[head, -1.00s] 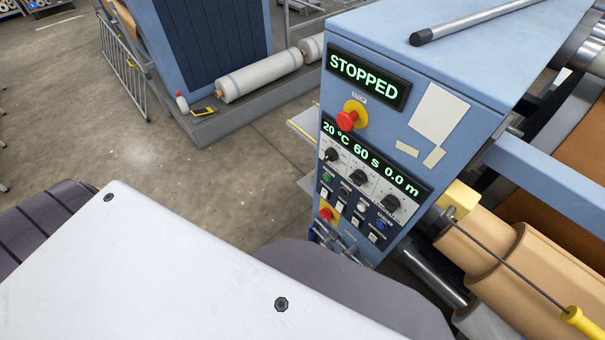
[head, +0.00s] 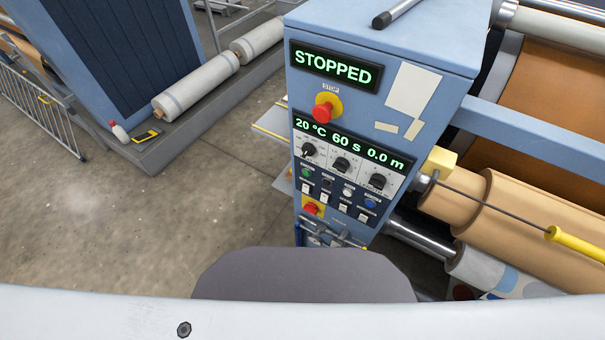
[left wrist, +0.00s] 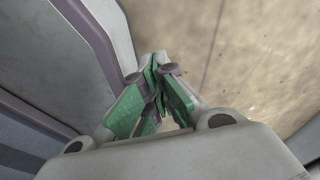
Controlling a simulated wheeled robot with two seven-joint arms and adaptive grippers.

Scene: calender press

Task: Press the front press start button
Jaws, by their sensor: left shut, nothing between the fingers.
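The blue press cabinet (head: 440,52) stands right of centre in the head view, its control panel facing me. Its upper display (head: 335,66) reads STOPPED; the lower display (head: 348,141) reads 20 °C, 60 s, 0.0 m. Below three black knobs is a row of small round buttons, among them a green button (head: 306,173), a white one (head: 347,191) and a blue one (head: 370,202). Their labels are too small to read. My left gripper (left wrist: 157,62) shows in the left wrist view, its green-padded fingers together and empty above the floor. My right gripper is not in view.
A red emergency stop (head: 323,112) sits above the lower display, another red button (head: 311,208) below the small ones. Tan rollers (head: 530,215) and a yellow-handled rod (head: 578,243) lie right of the cabinet. Concrete floor (head: 190,210) is open at left.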

